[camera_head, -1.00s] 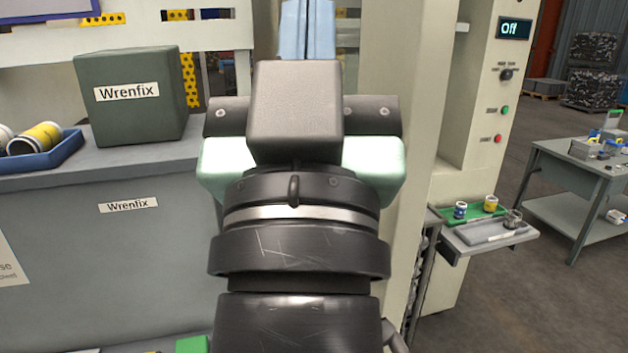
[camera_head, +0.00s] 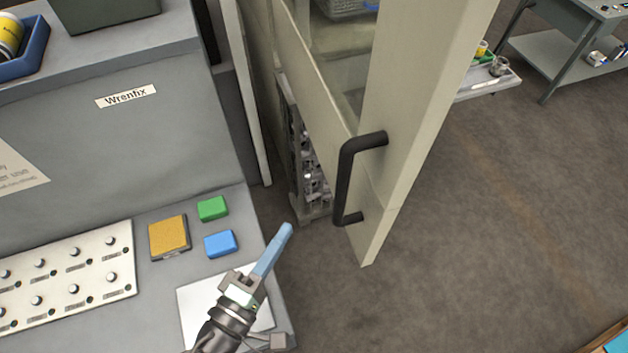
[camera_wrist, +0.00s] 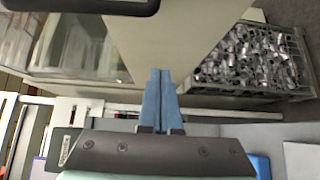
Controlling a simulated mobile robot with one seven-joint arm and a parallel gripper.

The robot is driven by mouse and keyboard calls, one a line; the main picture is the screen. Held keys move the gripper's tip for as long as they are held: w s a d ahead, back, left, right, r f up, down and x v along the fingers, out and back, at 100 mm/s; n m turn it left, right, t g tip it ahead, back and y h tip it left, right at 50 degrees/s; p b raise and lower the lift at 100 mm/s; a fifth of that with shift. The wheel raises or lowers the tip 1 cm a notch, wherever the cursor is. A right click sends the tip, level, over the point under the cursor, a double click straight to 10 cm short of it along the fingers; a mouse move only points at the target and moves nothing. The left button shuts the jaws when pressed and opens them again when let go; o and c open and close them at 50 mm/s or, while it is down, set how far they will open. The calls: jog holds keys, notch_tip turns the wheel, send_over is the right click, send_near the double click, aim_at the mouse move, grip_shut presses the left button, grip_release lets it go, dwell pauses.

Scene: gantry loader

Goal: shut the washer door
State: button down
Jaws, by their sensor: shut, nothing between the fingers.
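The washer door (camera_head: 408,110) is a cream panel with a window, standing open at an angle in the head view. Its black bar handle (camera_head: 345,180) is on the near face, close to the free edge. In the wrist view the door (camera_wrist: 185,35) spreads across the top, with the handle (camera_wrist: 85,4) cut off at the top edge. My gripper (camera_head: 286,231) has blue fingers pressed together, empty. It is left of and below the handle in the head view, apart from it. The fingertips also show in the wrist view (camera_wrist: 161,75).
A grey console (camera_head: 110,160) with knobs (camera_head: 65,275), an orange pad (camera_head: 169,237), a green block (camera_head: 212,208) and a blue block (camera_head: 220,244) is at the left. A wire basket of metal parts (camera_wrist: 250,60) stands behind the door.

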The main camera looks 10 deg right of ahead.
jog(key=s+d+p+x, duration=0.1)
jog(key=p+x, duration=0.4)
jog(key=x, duration=0.7)
jog(key=shift+d, duration=0.9)
